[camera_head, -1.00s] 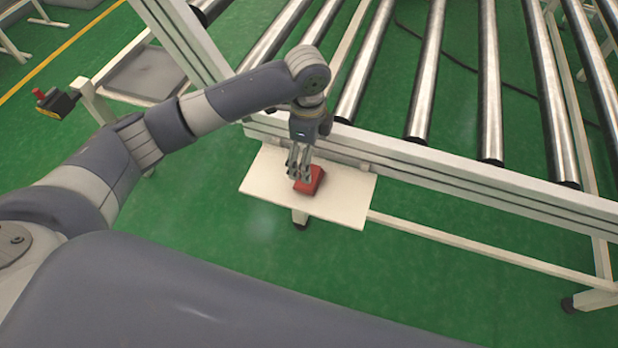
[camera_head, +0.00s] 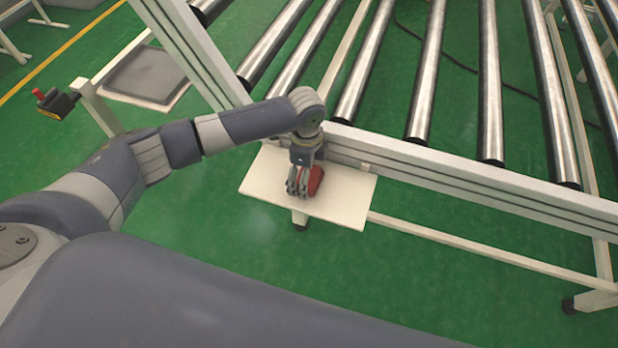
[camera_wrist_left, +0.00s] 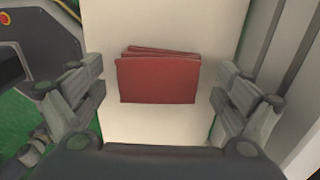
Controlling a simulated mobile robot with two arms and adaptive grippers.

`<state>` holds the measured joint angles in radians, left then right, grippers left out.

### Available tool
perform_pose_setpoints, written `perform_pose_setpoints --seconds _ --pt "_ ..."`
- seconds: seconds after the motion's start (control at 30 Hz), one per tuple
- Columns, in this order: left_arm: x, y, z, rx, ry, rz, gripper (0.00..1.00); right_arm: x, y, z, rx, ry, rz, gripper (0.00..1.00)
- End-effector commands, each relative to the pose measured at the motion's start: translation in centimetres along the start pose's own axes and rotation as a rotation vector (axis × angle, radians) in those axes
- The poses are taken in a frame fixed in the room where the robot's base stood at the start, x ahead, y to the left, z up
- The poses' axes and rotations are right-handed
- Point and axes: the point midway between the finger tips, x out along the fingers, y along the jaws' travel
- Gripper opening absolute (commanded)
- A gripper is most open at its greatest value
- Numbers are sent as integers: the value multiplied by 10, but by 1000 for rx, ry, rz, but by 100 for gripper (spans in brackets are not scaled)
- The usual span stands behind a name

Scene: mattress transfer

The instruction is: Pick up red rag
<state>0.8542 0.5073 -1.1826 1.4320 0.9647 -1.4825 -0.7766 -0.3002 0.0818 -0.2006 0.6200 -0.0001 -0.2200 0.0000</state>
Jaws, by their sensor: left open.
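The red rag (camera_head: 316,181) lies folded on a white shelf (camera_head: 345,208) at the side of the roller conveyor. My left gripper (camera_head: 298,192) points down over it and hides part of it in the head view. In the left wrist view the rag (camera_wrist_left: 158,77) lies between the two spread fingers of my left gripper (camera_wrist_left: 160,95), with a gap on each side. The gripper is open and holds nothing. My right gripper is not in view.
The conveyor frame (camera_head: 470,185) with metal rollers (camera_head: 430,70) stands right behind the shelf. Green floor is clear in front of the shelf.

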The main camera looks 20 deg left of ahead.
Motion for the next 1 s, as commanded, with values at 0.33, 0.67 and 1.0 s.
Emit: perform_pose_setpoints --seconds 0.33,0.67,1.0 --pt "2 0 0 0 0 -1 72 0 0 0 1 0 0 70" --pt "2 0 0 0 0 -1 47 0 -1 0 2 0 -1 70" --pt "-12 -1 0 0 1 -3 47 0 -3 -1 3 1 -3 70"
